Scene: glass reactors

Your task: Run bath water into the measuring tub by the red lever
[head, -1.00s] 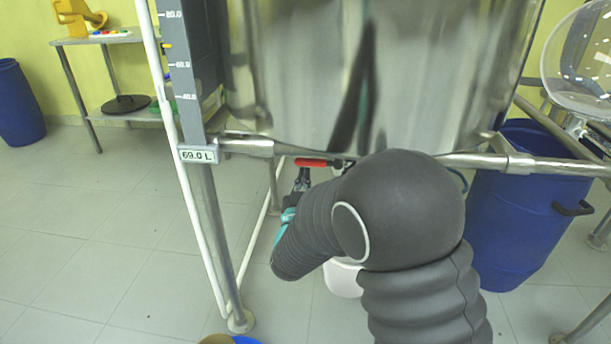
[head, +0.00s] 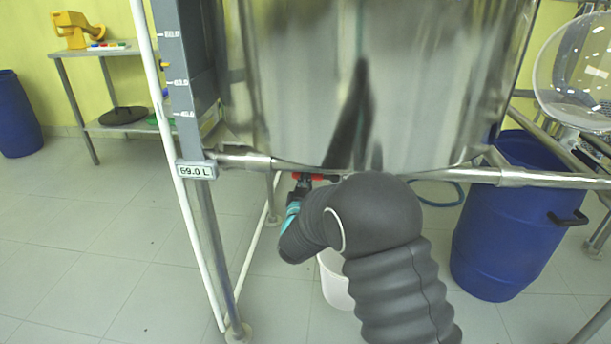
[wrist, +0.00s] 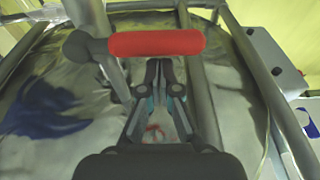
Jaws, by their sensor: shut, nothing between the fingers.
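The red lever (head: 308,176) sits under the large steel vessel (head: 300,80), near its bottom pipe. In the wrist view the red lever (wrist: 155,43) lies crosswise, just beyond my fingertips. My gripper (head: 300,189) is at the lever in the head view, partly hidden by my arm. In the wrist view my gripper (wrist: 163,68) is shut and empty, with its tips close to the lever; whether they touch it I cannot tell. A white container (head: 335,282) stands on the floor behind my arm, partly hidden. I cannot tell which vessel is the measuring tub.
A display (head: 196,170) reads 69.0 L on a grey graduated column (head: 180,80) left of the vessel. A steel frame rail (head: 540,179) runs across. A blue barrel (head: 500,240) stands right. A side table (head: 100,50) is far left. Floor at left is clear.

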